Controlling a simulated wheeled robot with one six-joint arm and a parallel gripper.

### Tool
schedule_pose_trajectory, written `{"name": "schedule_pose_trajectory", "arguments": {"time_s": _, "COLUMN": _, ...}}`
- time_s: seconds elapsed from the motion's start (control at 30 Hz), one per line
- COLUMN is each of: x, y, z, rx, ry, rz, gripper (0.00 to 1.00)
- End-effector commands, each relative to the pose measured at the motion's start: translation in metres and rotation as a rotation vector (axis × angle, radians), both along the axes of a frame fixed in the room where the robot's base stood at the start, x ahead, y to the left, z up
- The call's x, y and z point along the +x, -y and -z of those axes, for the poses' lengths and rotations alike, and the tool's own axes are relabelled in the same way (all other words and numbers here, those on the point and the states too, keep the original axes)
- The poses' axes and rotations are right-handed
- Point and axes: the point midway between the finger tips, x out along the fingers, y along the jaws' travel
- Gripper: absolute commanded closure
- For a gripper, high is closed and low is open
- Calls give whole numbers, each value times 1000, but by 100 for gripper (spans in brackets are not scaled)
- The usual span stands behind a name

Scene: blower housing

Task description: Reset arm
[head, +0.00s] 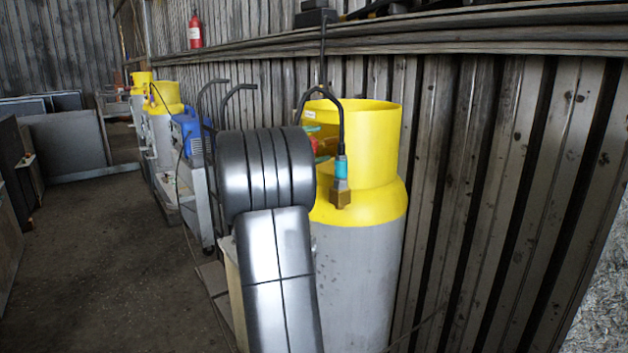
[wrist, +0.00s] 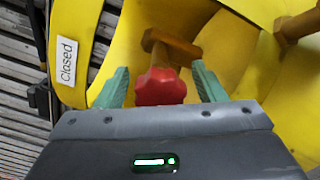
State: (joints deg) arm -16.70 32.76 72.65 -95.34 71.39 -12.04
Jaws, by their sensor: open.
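My gripper (head: 317,144) is at the opening in the yellow collar of the near cylinder. In the wrist view its two green fingers (wrist: 160,90) stand apart, one on each side of a red valve knob (wrist: 161,87). I cannot tell whether either finger touches the knob. The knob sits on a brass-coloured stem inside the yellow collar (wrist: 115,45). A white label reading "Closed" (wrist: 67,60) is on the collar at the left. In the head view my dark arm hides part of the cylinder (head: 360,280).
A black hose with a blue and brass fitting (head: 341,180) hangs in front of the collar. A corrugated wall (head: 500,190) stands close behind. More yellow-topped cylinders (head: 160,98) and a blue container (head: 187,133) are farther back. The floor at left (head: 110,260) is clear.

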Motion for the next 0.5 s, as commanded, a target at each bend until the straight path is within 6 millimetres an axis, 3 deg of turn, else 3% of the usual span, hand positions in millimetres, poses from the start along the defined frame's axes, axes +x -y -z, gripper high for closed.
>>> {"name": "schedule_pose_trajectory", "arguments": {"time_s": 0.27, "x": -5, "y": -7, "z": 0, "rx": -8, "ry": -12, "rz": -1, "gripper": 37}}
{"name": "schedule_pose_trajectory", "arguments": {"time_s": 0.5, "x": -28, "y": -41, "z": 2, "rx": -9, "ry": -12, "rz": -4, "gripper": 37}}
